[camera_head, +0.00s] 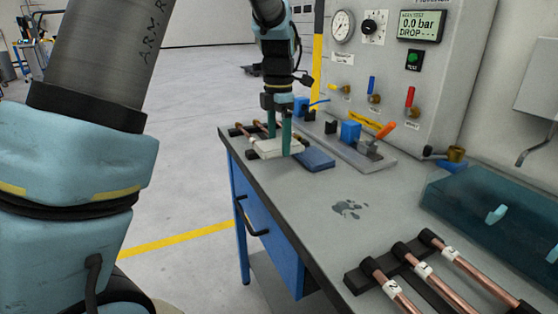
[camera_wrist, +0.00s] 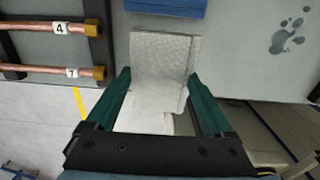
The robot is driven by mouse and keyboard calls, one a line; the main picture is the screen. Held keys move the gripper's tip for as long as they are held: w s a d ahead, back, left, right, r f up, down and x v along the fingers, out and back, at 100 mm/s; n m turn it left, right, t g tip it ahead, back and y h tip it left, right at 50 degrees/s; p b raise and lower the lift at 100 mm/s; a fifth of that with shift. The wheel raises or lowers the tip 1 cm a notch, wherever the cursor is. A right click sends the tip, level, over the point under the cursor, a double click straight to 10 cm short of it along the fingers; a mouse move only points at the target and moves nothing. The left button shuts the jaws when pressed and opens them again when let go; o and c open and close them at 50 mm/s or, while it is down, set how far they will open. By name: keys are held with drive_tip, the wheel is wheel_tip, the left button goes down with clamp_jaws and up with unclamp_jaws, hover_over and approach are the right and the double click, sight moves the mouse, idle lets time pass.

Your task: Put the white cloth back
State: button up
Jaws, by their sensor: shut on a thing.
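The white cloth (camera_head: 268,149) is a flat, folded pad at the far left part of the workbench. My gripper (camera_head: 279,148) points down over it, with one green finger on each side. In the wrist view the cloth (camera_wrist: 160,60) lies between my gripper's fingertips (camera_wrist: 159,78), and the gripper is shut on it. Its near end reaches past the bench edge in that view. I cannot tell whether it touches the bench or is slightly lifted.
A folded blue cloth (camera_head: 315,160) lies right beside it. Copper tubes (camera_wrist: 50,72) rest on a rack to its left. A dark wet patch (camera_head: 349,208) marks the bench. More numbered tubes (camera_head: 440,280) and a teal case (camera_head: 490,210) stand nearer. The test panel (camera_head: 390,90) rises behind.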

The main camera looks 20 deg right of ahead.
sight(278, 169)
drive_tip(key=shift+f, duration=2.7)
drive_tip(key=shift+f, duration=0.15)
drive_tip(key=o, duration=1.1)
drive_tip(key=shift+c, duration=0.2)
